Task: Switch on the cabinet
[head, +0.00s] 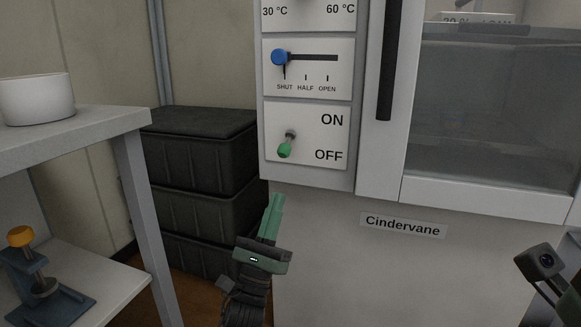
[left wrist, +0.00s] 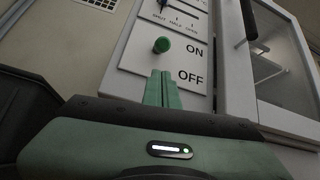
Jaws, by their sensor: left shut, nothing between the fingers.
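The cabinet (head: 315,250) is white and labelled "Cindervane". Its left panel carries a toggle switch (head: 287,145) with a green tip, beside the printed words ON above and OFF below. In the head view the lever tilts down, toward OFF. The green tip of the switch also shows in the left wrist view (left wrist: 161,45). My left gripper (head: 275,203) has its green fingers shut and empty, pointing up, below the switch and apart from it. It also shows in the left wrist view (left wrist: 163,78), under the switch. My right gripper's fingers are not visible; only part of that arm shows at the right edge.
Above the switch is a blue-knobbed slider (head: 280,57) at SHUT. A dark vertical door handle (head: 388,65) and glass door (head: 490,110) are to the right. Stacked dark crates (head: 205,150) stand left of the cabinet. A grey table (head: 110,122) holds a white bowl (head: 38,100).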

